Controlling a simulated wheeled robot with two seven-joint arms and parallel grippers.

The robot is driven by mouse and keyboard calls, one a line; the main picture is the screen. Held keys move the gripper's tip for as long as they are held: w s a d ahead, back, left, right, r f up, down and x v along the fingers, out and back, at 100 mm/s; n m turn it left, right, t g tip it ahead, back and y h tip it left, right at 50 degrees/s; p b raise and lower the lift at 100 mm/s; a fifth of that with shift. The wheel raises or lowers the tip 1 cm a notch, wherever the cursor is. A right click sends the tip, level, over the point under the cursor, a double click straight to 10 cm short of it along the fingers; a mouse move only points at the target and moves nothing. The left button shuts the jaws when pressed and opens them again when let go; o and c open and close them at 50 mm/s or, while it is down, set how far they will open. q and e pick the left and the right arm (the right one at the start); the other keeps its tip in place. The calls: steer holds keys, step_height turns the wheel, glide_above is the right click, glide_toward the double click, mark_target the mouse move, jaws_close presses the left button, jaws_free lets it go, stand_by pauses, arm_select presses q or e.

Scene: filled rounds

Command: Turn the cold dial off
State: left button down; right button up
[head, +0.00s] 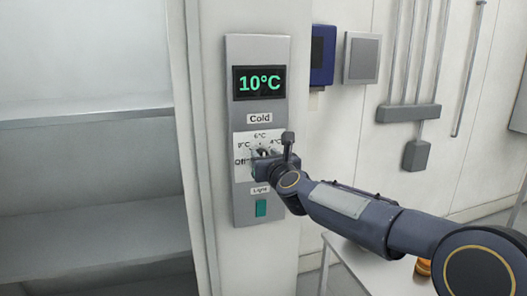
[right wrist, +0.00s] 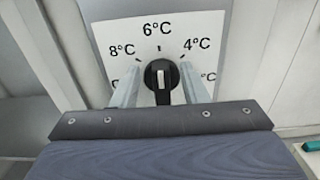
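The cold dial (right wrist: 161,82) is a black round knob with a white pointer line on a white plate (right wrist: 105,40) marked 8°C, 6°C and 4°C; its pointer stands about upright, toward 6°C. In the head view the plate (head: 240,139) also shows "Off" at its left, and the dial is mostly hidden by my right gripper (head: 262,158). In the right wrist view the two fingers of the gripper (right wrist: 160,88) stand on either side of the knob, with a gap to it on both sides; the gripper is open around it. My left gripper is out of view.
The grey panel (head: 232,118) has a green 10°C display (head: 260,83) above the dial and a teal Light switch (head: 261,208) below. Open shelves (head: 90,190) lie left. Wall boxes (head: 361,58) and a white table (head: 350,262) are to the right.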

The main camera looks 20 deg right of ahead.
steer(key=shift+w, duration=0.7)
jaws_close()
